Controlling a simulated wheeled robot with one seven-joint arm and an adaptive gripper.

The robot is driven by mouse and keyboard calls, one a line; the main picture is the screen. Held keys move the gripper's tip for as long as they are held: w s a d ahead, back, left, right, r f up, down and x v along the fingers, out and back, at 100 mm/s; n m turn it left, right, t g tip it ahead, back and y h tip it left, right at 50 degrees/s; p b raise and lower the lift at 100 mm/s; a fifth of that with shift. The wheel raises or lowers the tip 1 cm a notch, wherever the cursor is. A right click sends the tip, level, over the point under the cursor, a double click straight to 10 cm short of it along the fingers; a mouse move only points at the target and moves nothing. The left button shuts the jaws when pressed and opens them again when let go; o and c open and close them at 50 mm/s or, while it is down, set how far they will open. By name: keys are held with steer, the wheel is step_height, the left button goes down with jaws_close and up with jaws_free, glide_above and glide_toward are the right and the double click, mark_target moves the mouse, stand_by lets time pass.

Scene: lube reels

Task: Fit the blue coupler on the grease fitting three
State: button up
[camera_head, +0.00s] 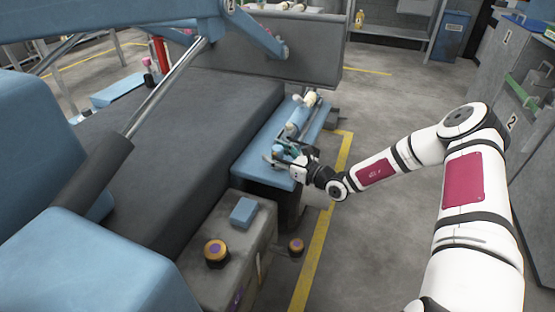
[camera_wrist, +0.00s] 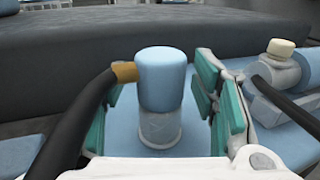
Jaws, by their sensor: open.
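The blue coupler (camera_wrist: 161,78) stands upright in the middle of the wrist view, with a brass end (camera_wrist: 124,72) on its left leading into a black hose (camera_wrist: 80,125). A pale grey round piece (camera_wrist: 160,128) is directly below it; I cannot tell whether this is part of the coupler or grease fitting three. My gripper (camera_wrist: 160,105) is open, with its green-padded fingers on either side of the coupler and a gap at the right. In the head view my gripper (camera_head: 281,155) is low over the near end of the blue ledge (camera_head: 262,168).
A grey cylinder with a cream cap (camera_wrist: 281,48) lies close to the right finger. The dark machine deck (camera_head: 180,135) is left; clear floor (camera_head: 385,235) is right.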

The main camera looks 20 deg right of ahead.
jaws_close()
steer(key=shift+r, duration=0.1)
